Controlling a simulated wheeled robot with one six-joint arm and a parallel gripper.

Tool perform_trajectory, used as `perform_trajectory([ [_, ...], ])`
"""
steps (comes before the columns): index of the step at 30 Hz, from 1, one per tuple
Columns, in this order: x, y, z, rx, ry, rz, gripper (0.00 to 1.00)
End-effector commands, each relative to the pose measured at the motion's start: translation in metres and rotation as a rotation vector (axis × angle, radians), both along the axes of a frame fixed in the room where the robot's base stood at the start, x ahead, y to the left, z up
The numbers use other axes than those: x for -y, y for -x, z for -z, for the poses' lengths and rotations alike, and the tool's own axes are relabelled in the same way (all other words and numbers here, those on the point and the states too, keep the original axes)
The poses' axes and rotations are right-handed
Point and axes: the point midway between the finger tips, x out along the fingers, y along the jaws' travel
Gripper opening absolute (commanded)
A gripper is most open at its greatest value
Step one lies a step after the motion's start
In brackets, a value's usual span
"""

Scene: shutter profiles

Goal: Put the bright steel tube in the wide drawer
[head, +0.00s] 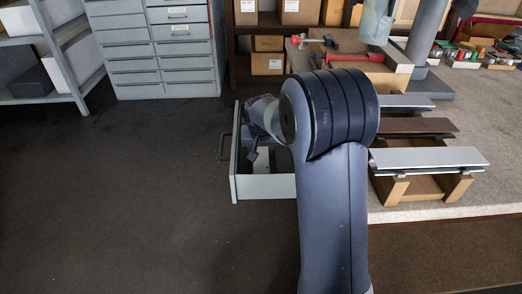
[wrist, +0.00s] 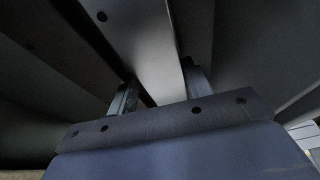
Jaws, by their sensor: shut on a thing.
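An open drawer (head: 264,188) with pale grey walls sticks out to the left from under the bench; its handle is on the left face. My gripper is low at the drawer in the head view, mostly hidden by my arm. In the wrist view my gripper (wrist: 160,84) is shut on a long, pale grey metal piece, which looks like the steel tube (wrist: 150,40). The tube runs up between the two fingers. Its ends are hidden, and I cannot tell whether it touches the drawer floor. Dark walls or panels surround it closely.
Shutter profiles (head: 428,157) lie on wooden supports on the bench (head: 410,215) to the right. A red clamp (head: 350,56) lies on a wooden block further back. A grey drawer cabinet (head: 160,50) and shelves (head: 45,45) stand at the back left. The floor on the left is clear.

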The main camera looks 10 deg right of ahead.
Motion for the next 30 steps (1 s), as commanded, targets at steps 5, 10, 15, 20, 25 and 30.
perform_trajectory([
  [5,0.000,-0.001,0.001,0.004,0.000,0.000,0.02],
  [10,0.000,-0.001,0.003,0.004,0.000,0.000,0.02],
  [15,0.000,0.000,0.005,0.001,0.000,0.000,0.56],
  [20,0.000,0.000,0.005,0.001,0.000,0.000,0.57],
  [25,0.000,0.000,-0.001,0.002,0.000,0.000,0.57],
  [30,-0.002,0.010,-0.026,0.004,0.000,0.000,0.57],
])
